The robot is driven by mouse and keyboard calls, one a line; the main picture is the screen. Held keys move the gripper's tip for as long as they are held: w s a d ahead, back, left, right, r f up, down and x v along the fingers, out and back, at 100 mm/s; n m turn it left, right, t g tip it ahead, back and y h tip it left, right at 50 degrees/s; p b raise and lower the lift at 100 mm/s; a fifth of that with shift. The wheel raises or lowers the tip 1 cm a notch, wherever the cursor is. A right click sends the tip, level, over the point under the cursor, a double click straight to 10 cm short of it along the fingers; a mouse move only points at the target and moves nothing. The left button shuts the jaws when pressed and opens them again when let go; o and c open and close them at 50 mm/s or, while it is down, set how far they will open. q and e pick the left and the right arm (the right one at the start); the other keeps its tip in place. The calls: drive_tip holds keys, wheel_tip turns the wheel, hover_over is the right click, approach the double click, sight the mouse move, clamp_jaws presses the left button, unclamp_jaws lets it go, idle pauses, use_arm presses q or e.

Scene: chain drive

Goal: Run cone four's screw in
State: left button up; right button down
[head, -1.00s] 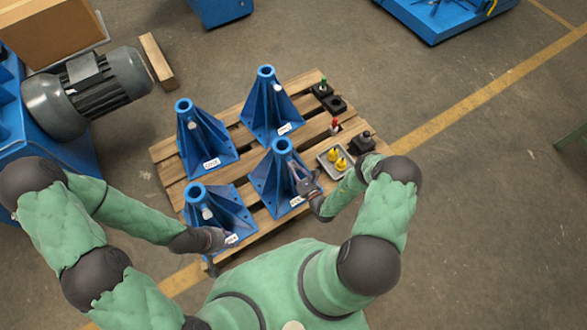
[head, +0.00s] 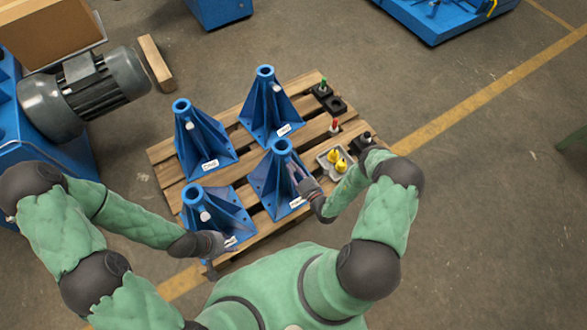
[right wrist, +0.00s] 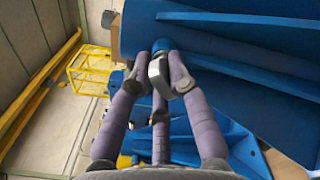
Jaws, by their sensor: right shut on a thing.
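Several blue cones stand upright on a wooden pallet (head: 222,263) in the head view. Their labels are too small to read, so I cannot tell which is cone four. My right gripper (head: 296,174) is at the upper side of the front right cone (head: 262,180). In the right wrist view, my right gripper (right wrist: 168,66) is shut on a pale grey screw (right wrist: 157,70) at the blue cone's side. How deep the screw sits is hidden. My left gripper (head: 222,243) is low beside the front left cone (head: 226,205); its fingers are unclear.
Pale screws show on the back left cone (head: 197,127) and back right cone (head: 277,88). A tray (head: 322,158) with yellow parts, a red-topped part (head: 334,125) and black blocks lie at the pallet's right. A grey motor (head: 85,92) stands left.

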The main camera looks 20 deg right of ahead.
drive_tip(key=m+b, duration=0.1)
drive_tip(key=m, duration=0.3)
drive_tip(key=shift+d+m, duration=0.1)
drive_tip(key=shift+m, duration=0.2)
drive_tip(key=shift+m+b, duration=0.3)
drive_tip(key=shift+m, duration=1.7)
drive_tip(key=shift+d+f, duration=0.1)
drive_tip(key=shift+s, duration=0.1)
drive_tip(key=c, duration=1.1)
unclamp_jaws()
drive_tip(key=shift+c, duration=0.2)
drive_tip(key=shift+s, duration=0.1)
drive_tip(key=s+d, duration=0.1)
drive_tip(key=s, duration=1)
drive_tip(key=shift+s+d, duration=0.35)
